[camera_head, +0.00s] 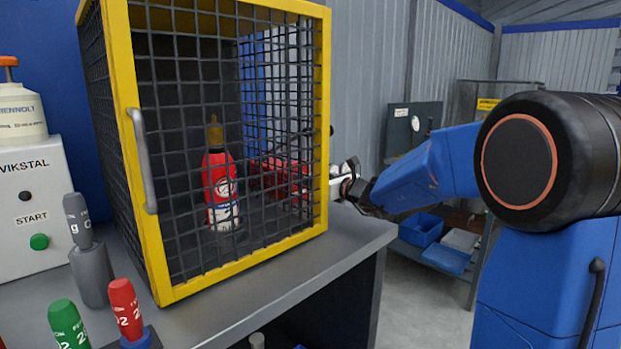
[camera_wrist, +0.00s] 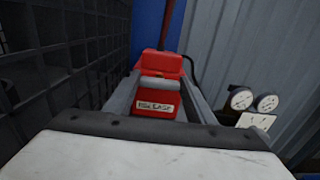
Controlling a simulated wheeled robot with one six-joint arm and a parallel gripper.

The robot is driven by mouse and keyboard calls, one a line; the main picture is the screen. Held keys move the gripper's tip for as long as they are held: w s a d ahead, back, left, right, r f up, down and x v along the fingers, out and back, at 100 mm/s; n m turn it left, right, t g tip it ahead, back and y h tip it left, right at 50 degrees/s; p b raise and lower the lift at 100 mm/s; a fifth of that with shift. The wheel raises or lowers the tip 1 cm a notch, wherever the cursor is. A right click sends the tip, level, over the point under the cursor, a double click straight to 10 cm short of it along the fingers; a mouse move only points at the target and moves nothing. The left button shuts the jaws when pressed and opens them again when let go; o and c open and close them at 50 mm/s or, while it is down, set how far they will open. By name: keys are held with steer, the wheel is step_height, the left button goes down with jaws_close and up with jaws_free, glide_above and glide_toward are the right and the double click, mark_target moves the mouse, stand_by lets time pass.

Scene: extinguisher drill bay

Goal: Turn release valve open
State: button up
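The release valve (camera_wrist: 160,65) is a red block in the wrist view, straight ahead of my gripper, with a pale label that seems to read "RELEASE". My gripper (camera_wrist: 161,84) has its two grey fingers apart, one on each side of the red part. I cannot tell whether they press on it. In the head view, my gripper (camera_head: 346,178) is at the right side of the mesh cage. Red parts (camera_head: 280,178) show through the mesh there, partly hidden.
A yellow-framed mesh cage (camera_head: 322,120) stands on the grey bench (camera_head: 345,240), with a red extinguisher (camera_head: 221,187) inside. In the wrist view, two round gauges (camera_wrist: 241,98) are at the right and dark mesh (camera_wrist: 60,70) is close at the left. Coloured cylinders (camera_head: 126,308) stand at the front left.

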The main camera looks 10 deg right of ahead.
steer(key=shift+c, duration=0.7)
steer(key=shift+n, duration=0.3)
steer(key=n, duration=0.3)
steer(key=shift+a, duration=0.1)
steer(key=shift+s+n, duration=0.1)
steer(key=shift+n, duration=1.8)
steer(key=o, duration=1.1)
steer(key=shift+c, duration=0.2)
